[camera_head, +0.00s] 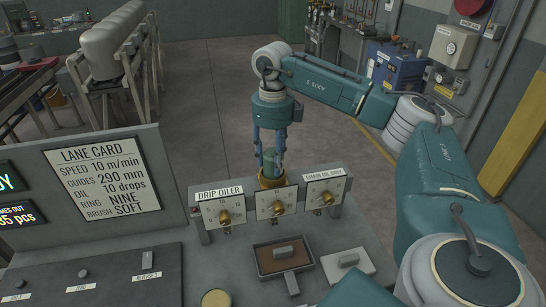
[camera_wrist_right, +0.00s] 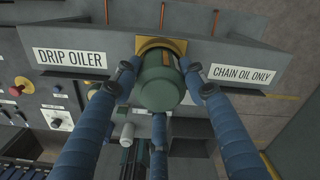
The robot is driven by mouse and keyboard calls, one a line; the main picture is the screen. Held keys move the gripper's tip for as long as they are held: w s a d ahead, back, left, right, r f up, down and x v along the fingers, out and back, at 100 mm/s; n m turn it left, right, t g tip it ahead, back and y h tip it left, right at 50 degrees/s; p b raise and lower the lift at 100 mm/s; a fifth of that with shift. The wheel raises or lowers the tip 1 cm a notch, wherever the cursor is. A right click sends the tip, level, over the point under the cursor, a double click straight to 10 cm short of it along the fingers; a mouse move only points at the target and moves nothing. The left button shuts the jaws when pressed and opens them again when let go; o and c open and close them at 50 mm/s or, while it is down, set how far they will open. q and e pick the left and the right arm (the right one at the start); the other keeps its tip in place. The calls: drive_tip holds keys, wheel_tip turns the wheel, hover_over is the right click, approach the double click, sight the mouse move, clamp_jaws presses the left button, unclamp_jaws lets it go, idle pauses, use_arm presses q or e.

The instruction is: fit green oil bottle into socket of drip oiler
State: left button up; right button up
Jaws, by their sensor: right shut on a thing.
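The green oil bottle (camera_head: 269,160) is between the fingers of my right gripper (camera_head: 268,158), above the panel with the drip oiler sign (camera_head: 220,191). In the right wrist view the bottle (camera_wrist_right: 162,82) shows its green end toward the camera, and the blue fingers of my right gripper (camera_wrist_right: 165,88) are shut around it. The brass-coloured socket (camera_head: 272,178) is directly under the bottle; its yellow rim also shows in the wrist view (camera_wrist_right: 161,43). The bottle's lower end meets or overlaps the socket in view; how deep it sits is hidden. My left gripper is not in view.
Dials with brass knobs (camera_head: 277,206) stand on the panel front below the socket. A brown tray (camera_head: 283,257) and a white block (camera_head: 348,264) lie on the console in front. The lane card board (camera_head: 108,175) rises at left. Floor behind is open.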

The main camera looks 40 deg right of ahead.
drive_tip(key=shift+f, duration=0.1)
drive_tip(key=o, duration=1.4)
drive_tip(key=shift+c, duration=0.2)
drive_tip(key=shift+r, duration=0.25)
wheel_tip(320, 180, up, 6)
drive_tip(key=shift+b, duration=1.15)
wheel_tip(320, 180, up, 5)
drive_tip(key=shift+f+p, duration=0.1)
drive_tip(key=shift+p, duration=0.5)
drive_tip(key=shift+r, duration=0.55)
drive_tip(key=shift+f, duration=0.1)
